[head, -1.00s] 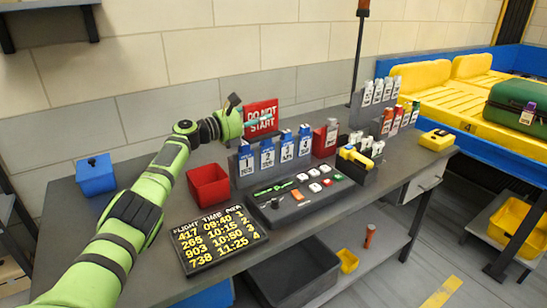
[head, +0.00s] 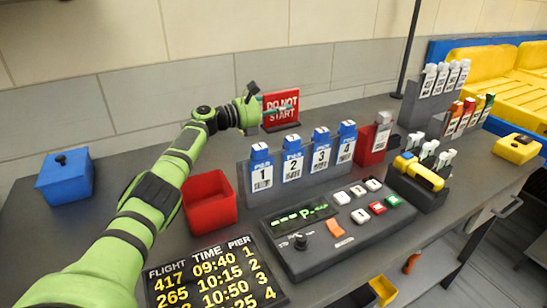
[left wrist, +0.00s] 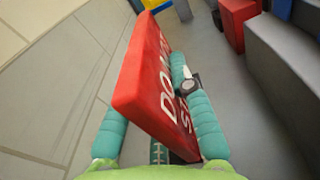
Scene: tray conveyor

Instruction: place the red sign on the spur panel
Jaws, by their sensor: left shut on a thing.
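The red sign (head: 284,103), lettered DO NOT START, stands at the back of the table near the wall, with a dark base under it. My left gripper (head: 262,103) is at its left side, shut on it. In the left wrist view the red sign (left wrist: 146,75) lies tilted between the teal fingers (left wrist: 158,115). I cannot tell whether its base still touches the table. The dark spur panel (head: 300,262), with a green-lit display, an orange switch and several buttons, sits nearer the front. My right gripper is not in view.
Blue numbered tag holders (head: 292,157) stand in a row between the sign and the panel. A red bin (head: 210,203), a flight board (head: 213,272) and a blue box (head: 64,178) are to the left. A yellow scanner (head: 420,174) is right of the panel.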

